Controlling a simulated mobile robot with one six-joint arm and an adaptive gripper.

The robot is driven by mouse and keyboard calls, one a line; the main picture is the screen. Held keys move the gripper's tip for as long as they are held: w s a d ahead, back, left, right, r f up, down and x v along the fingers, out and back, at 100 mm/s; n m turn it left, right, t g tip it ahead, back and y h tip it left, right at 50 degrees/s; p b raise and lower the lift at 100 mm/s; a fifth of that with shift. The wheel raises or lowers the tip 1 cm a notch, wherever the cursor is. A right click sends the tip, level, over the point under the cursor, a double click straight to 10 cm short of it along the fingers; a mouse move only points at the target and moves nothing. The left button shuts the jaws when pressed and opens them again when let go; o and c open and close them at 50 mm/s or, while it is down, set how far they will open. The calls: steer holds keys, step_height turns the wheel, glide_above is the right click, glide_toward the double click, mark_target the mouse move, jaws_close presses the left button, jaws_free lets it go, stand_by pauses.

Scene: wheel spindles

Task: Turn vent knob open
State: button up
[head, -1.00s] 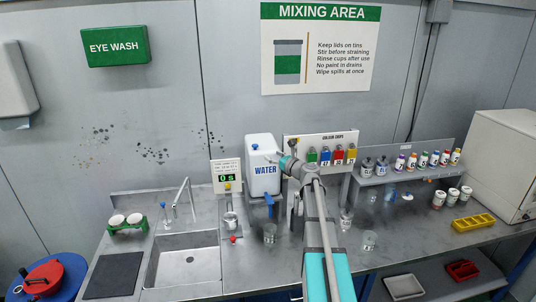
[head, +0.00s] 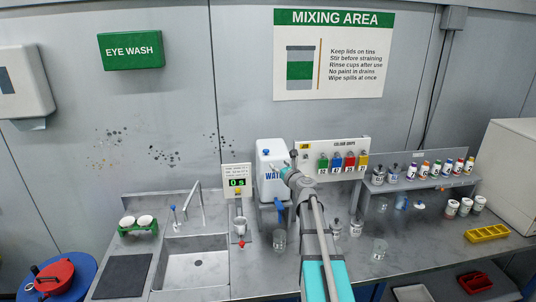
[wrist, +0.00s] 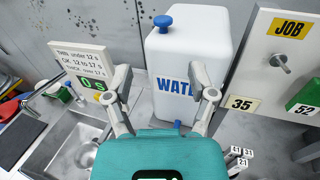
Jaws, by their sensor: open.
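The vent knob (wrist: 163,22) is a blue knob on top of the white WATER container (wrist: 190,55). It shows clearly in the wrist view, and is small in the head view (head: 266,151). The container (head: 268,188) stands at the back of the counter, and its label is partly covered by my arm. My gripper (wrist: 160,82) is open and empty, with its fingers spread on either side of the container's front. The knob appears beyond and above the fingertips, apart from them. In the head view my gripper (head: 287,168) is at the container's right side.
A timer sign (head: 237,180) stands left of the container, beside the sink (head: 197,268). A colour chip board (head: 320,148) stands close on the right. A blue tap handle (head: 279,205) is below the container. Glass cups (head: 279,238) stand in front.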

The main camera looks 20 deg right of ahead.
mark_target(267, 152)
steer(key=s+a+m+h, duration=0.2)
steer(key=h, duration=0.1)
steer(key=shift+a+h, duration=0.2)
steer(key=shift+h, duration=0.1)
steer(key=shift+w, duration=0.1)
steer(key=w, duration=0.4)
steer(key=w+d, duration=0.1)
steer(key=w, duration=0.4)
steer(key=w+d, duration=0.1)
steer(key=w, duration=0.3)
steer(key=shift+w+d, duration=0.15)
steer(key=shift+w, duration=0.05)
jaws_close()
stand_by(0.4)
